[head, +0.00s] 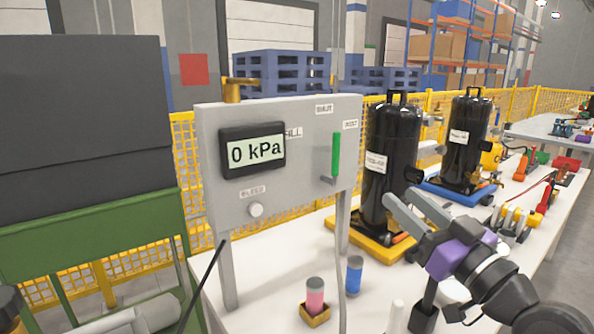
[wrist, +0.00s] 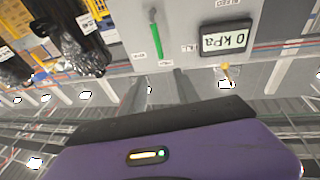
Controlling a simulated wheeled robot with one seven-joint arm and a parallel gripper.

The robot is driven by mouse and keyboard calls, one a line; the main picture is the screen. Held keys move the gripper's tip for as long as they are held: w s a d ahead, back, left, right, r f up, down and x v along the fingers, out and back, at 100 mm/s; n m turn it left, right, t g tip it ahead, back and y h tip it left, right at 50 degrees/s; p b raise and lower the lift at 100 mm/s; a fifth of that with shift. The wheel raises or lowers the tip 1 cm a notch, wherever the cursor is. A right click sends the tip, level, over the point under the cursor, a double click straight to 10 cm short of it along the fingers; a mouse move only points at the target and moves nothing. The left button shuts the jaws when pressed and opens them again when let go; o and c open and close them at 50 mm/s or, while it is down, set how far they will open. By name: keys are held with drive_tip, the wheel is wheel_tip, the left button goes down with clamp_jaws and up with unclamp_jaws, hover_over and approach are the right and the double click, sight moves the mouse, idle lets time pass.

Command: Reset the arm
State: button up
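My gripper (head: 405,201) is at the right of the head view, raised over the white table (head: 562,226) in front of the black compressor cylinders. Its two grey fingers point up and left. They stand apart with nothing between them. They also show in the wrist view (wrist: 163,83), with a gap between them, upside down below the grey panel (wrist: 182,55). The panel (head: 292,190) stands to the left in the head view. Its display (head: 253,150) reads 0 kPa, its green handle (head: 336,154) is upright, and a white bleed knob (head: 255,210) sits low on it. My gripper touches none of these.
Black cylinders (head: 391,150) (head: 466,135) stand on a yellow and a blue base behind my gripper. A pink-and-grey cylinder (head: 315,292) in a yellow holder and a blue cylinder (head: 354,275) stand on the table near the panel. A hose (head: 341,255) hangs below the panel. Several tools lie at the right.

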drive_tip(key=s+d+r+m+t+h, duration=0.2)
drive_tip(key=d+m+t+h, duration=0.2)
drive_tip(key=d, duration=0.1)
drive_tip(key=s+d+f+m+g+h, duration=0.15)
drive_tip(key=s+f+m+h, duration=0.45)
drive_tip(key=s+f, duration=0.65)
drive_tip(key=s+a+f+n+g, duration=0.2)
drive_tip(key=s+f, duration=0.4)
drive_tip(key=s, duration=0.4)
drive_tip(key=s+a+f+n+g+y, duration=0.1)
drive_tip(key=s+f+g, duration=0.1)
drive_tip(key=s+f, duration=0.65)
drive_tip(key=s+a+f+n+g, duration=0.2)
drive_tip(key=s+f, duration=0.3)
drive_tip(key=s, duration=0.7)
wheel_tip(320, 180, up, 13)
drive_tip(key=p, duration=1.2)
drive_tip(key=shift+w+r+p, duration=0.2)
drive_tip(key=shift+w+p, duration=0.05)
drive_tip(key=shift+p, duration=0.05)
